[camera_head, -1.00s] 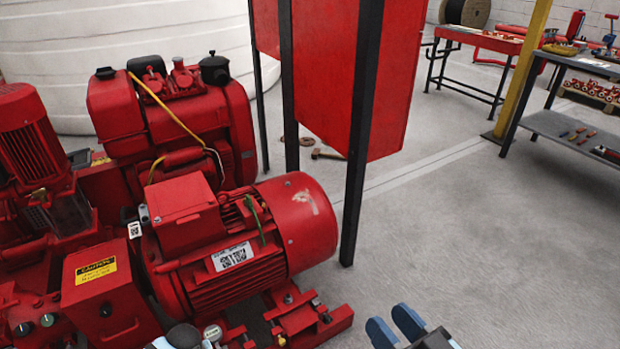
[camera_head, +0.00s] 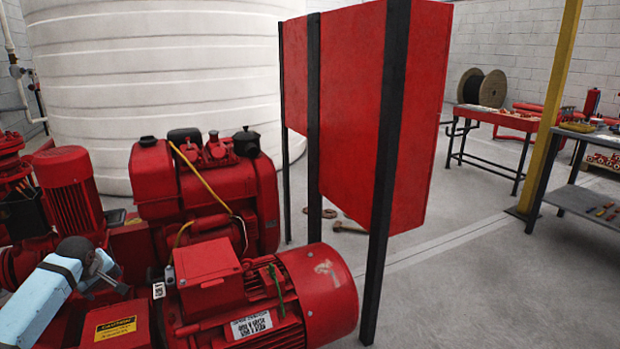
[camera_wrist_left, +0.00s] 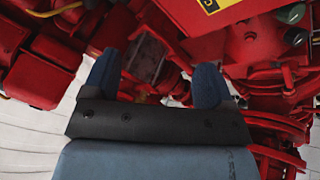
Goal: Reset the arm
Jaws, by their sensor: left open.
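My left arm (camera_head: 50,290), pale blue with a dark grey joint, reaches in from the lower left in the head view, in front of the red pumpset. Its end is over the red machinery, and its fingers are hard to make out there. In the left wrist view my left gripper (camera_wrist_left: 156,82) has its two blue fingers spread apart with nothing between them. Red pump parts lie beyond the fingers; I cannot tell the distance. My right gripper is not in view.
The red motor (camera_head: 318,290) and red engine (camera_head: 205,190) fill the lower left. A red panel cabinet (camera_head: 415,130) on black posts stands behind. A white tank (camera_head: 165,80) is at the back. A red table (camera_head: 500,119) and grey bench (camera_head: 590,200) stand right. Floor at the lower right is clear.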

